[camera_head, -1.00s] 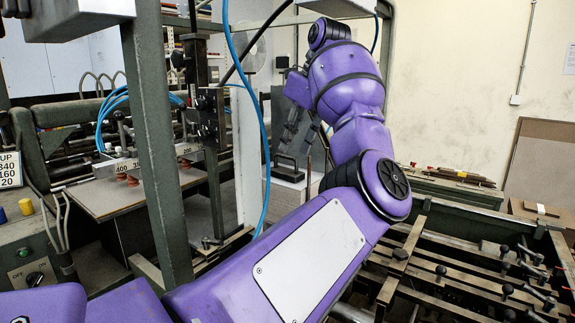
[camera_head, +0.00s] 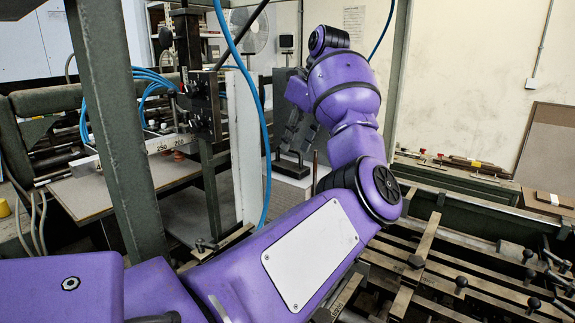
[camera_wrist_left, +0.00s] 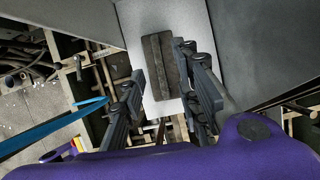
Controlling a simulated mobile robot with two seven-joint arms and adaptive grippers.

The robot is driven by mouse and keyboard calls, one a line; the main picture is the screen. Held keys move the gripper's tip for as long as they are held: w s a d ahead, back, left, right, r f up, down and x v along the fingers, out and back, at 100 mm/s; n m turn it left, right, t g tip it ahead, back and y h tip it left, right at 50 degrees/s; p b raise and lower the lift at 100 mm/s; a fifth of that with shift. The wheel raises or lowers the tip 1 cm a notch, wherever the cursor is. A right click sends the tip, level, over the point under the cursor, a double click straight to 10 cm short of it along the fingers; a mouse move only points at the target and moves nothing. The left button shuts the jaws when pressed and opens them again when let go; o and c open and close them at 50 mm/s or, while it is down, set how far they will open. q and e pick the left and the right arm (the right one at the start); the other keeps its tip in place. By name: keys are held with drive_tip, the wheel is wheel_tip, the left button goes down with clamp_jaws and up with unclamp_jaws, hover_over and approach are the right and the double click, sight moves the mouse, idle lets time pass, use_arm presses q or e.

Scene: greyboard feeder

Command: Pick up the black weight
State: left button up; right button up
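The black weight (camera_head: 292,168) is a dark flat block with a raised handle. It rests on a white-topped stand (camera_head: 304,181) beyond my left arm. In the left wrist view the weight (camera_wrist_left: 161,60) shows as a dark rectangle on the pale top (camera_wrist_left: 194,18). My left gripper (camera_head: 292,130) is above the weight in the head view, pointing down. In the wrist view the left gripper (camera_wrist_left: 161,68) is open, its fingers apart on either side of the weight's outline. Whether they touch it I cannot tell. My right gripper is not in view.
A green metal post (camera_head: 113,120) and a blue hose (camera_head: 262,110) stand left of my arm. A feeder board (camera_head: 100,190) lies at the left. A machine frame with bars and black knobs (camera_head: 461,281) fills the lower right. Blue tubing (camera_wrist_left: 50,128) crosses the wrist view's left side.

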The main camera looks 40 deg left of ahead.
use_arm(q)
drive_tip(key=shift+x, duration=1.25)
drive_tip(key=c, duration=0.7)
clamp_jaws()
drive_tip(key=shift+r, duration=0.1)
